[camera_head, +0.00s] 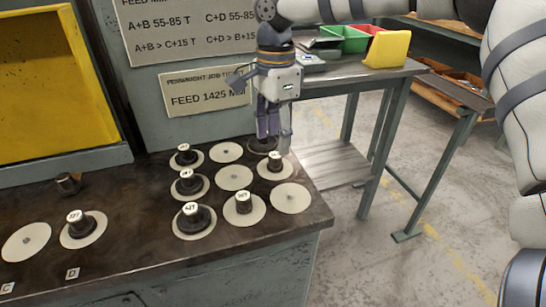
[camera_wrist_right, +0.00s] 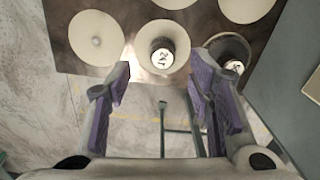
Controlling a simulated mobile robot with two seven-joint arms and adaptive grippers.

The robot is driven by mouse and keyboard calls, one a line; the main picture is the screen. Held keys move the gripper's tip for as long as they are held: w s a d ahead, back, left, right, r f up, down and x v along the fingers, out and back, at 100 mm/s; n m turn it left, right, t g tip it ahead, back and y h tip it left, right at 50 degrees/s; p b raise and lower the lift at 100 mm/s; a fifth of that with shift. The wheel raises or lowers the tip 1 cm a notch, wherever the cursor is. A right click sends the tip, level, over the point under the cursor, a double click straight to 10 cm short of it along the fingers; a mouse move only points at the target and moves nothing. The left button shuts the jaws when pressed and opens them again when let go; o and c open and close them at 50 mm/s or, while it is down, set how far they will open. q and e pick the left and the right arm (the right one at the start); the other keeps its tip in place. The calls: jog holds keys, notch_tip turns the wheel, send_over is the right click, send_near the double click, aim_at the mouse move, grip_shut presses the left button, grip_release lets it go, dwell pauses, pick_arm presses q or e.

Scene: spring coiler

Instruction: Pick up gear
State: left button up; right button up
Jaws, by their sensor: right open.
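Several dark gears with white labelled knobs stand on white discs on the dark bench top. In the head view they include a front gear (camera_head: 193,217), a gear (camera_head: 186,183) behind it and a front-right gear (camera_head: 243,202). My right gripper (camera_head: 272,134) points down, open and empty, over the back right of the bench. A gear (camera_head: 275,163) stands just in front of its fingers; it also shows in the right wrist view (camera_wrist_right: 163,50) between and beyond the fingertips. Another dark gear (camera_wrist_right: 229,62) is partly hidden by a finger. My left gripper is not in view.
Another gear (camera_head: 75,223) and a small dark part (camera_head: 68,184) are on the left of the bench (camera_head: 130,215). A grey panel with signs (camera_head: 205,90) rises close behind my gripper. A side table with a yellow bin (camera_head: 387,49) stands to the right.

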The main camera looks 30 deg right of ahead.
aim_at(276, 154)
jog(key=f, duration=0.6)
jog(key=shift+w+d, duration=0.15)
jog(key=shift+d, duration=0.1)
grip_shut()
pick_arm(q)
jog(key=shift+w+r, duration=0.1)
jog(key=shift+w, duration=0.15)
